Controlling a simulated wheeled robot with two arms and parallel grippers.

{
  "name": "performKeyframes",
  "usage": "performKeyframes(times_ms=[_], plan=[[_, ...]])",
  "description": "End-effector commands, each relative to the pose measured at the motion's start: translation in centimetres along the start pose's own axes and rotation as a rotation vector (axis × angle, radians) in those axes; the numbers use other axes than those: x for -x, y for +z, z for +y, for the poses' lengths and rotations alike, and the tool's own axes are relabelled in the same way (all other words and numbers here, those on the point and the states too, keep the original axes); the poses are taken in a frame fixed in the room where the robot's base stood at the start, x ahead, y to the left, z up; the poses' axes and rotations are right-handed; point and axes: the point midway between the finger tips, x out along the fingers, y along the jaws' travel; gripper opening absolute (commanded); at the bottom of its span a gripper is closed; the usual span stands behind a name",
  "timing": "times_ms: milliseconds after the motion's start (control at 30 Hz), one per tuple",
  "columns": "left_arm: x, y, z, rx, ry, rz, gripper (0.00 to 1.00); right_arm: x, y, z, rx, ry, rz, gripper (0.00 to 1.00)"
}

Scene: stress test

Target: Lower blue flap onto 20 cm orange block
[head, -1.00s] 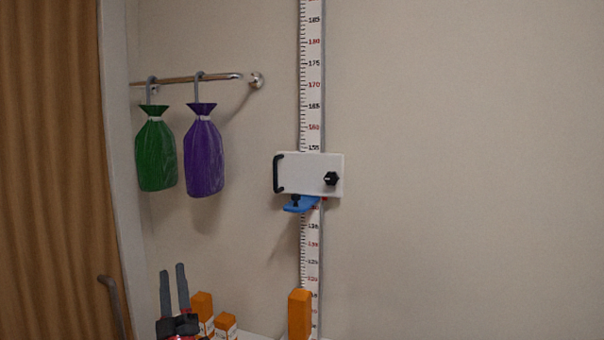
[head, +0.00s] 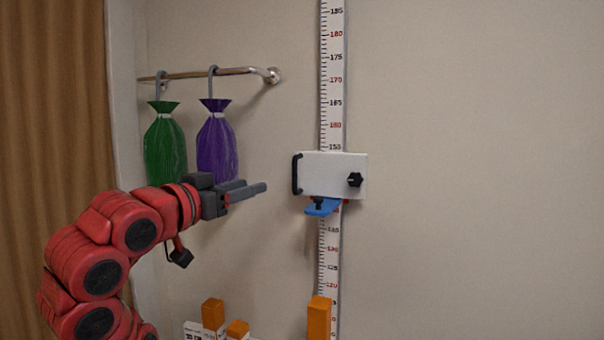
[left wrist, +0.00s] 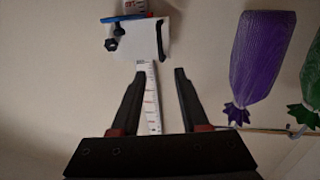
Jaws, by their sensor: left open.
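The blue flap (head: 322,206) sticks out below a white slider box (head: 333,174) on the wall-mounted height scale. The box has a black handle on its left side and a black knob on its right. An orange block (head: 319,317) stands upright below the flap, with a clear gap between them. My left gripper (head: 262,188) is left of the box, open and empty, pointing right. In the left wrist view, the box (left wrist: 140,38) and the flap (left wrist: 125,18) appear upside down beyond the open fingers (left wrist: 158,72). My right gripper is not in view.
Two more orange blocks (head: 213,313) (head: 238,329) stand at the bottom left. A green bag (head: 165,148) and a purple bag (head: 216,145) hang from a wall rail (head: 210,74), close behind my left arm. The wall right of the scale is clear.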

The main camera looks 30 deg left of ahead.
Motion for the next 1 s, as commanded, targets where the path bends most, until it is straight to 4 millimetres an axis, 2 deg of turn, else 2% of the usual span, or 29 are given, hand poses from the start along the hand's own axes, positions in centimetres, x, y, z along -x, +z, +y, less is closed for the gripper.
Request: performKeyframes(times_ms=[167,600,800,1000], plan=[[-3.1,-0.1,0.2,0.006,0.006,-0.001,0.45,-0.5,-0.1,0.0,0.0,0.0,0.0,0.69],[-13.3,-0.3,0.1,0.006,0.006,0.0,0.45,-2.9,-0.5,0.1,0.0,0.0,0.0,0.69],[-16.0,-0.3,0.1,0.005,0.003,0.004,0.45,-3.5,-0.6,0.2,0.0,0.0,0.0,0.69],[-16.8,-0.1,0.0,0.003,0.001,0.004,0.45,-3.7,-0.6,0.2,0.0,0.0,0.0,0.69]])
